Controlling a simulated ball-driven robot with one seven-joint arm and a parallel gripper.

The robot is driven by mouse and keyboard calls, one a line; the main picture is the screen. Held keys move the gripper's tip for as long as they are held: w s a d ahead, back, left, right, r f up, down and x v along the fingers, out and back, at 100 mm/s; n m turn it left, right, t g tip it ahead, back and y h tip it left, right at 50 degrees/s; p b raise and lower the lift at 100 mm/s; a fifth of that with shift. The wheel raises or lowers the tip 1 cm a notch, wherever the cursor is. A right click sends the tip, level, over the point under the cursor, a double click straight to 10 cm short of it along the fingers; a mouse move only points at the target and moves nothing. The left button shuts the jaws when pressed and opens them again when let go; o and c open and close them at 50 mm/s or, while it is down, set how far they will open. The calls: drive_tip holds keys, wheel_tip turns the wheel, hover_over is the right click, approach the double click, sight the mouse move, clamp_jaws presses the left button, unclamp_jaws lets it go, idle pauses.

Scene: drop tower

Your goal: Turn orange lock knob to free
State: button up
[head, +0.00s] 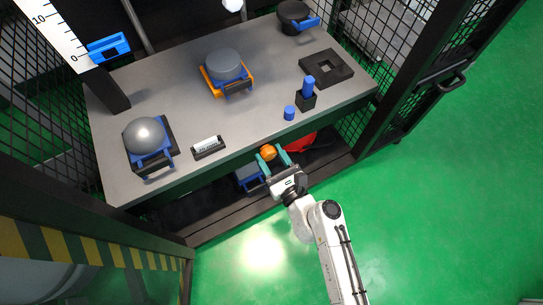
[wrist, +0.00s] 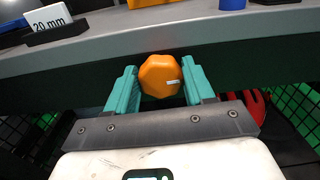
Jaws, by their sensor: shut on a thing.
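The orange lock knob (head: 268,152) is at the front of the grey bench, just below its top edge. In the wrist view the knob (wrist: 160,76) is many-sided, with a small white mark on its right side. My gripper (head: 270,157) reaches it from the front, with one teal finger on each side. In the wrist view my gripper (wrist: 160,84) is shut on the knob. What lies behind the knob is hidden.
On the bench (head: 180,115) stand a silver dome in a blue-and-black holder (head: 145,135), a grey weight on an orange base (head: 223,65), a labelled block (head: 208,147) and blue pegs (head: 290,113). A red thing (head: 300,142) lies under the bench. Green floor at right is clear.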

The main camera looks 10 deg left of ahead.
drive_tip(key=n+b, duration=0.2)
drive_tip(key=n, duration=0.2)
drive_tip(key=shift+a+f, duration=0.1)
drive_tip(key=shift+f, duration=0.05)
drive_tip(key=n+b, duration=0.2)
drive_tip(key=n, duration=0.2)
drive_tip(key=shift+s+n, duration=0.1)
drive_tip(key=shift+n, duration=0.3)
drive_tip(key=n+b, duration=0.2)
drive_tip(key=n, duration=0.2)
drive_tip(key=shift+a+f, duration=0.1)
drive_tip(key=shift+f, duration=0.05)
drive_tip(key=n+b, duration=0.2)
drive_tip(key=n, duration=0.2)
drive_tip(key=shift+n, duration=0.3)
drive_tip(key=o, duration=1)
drive_tip(key=shift+s, duration=0.1)
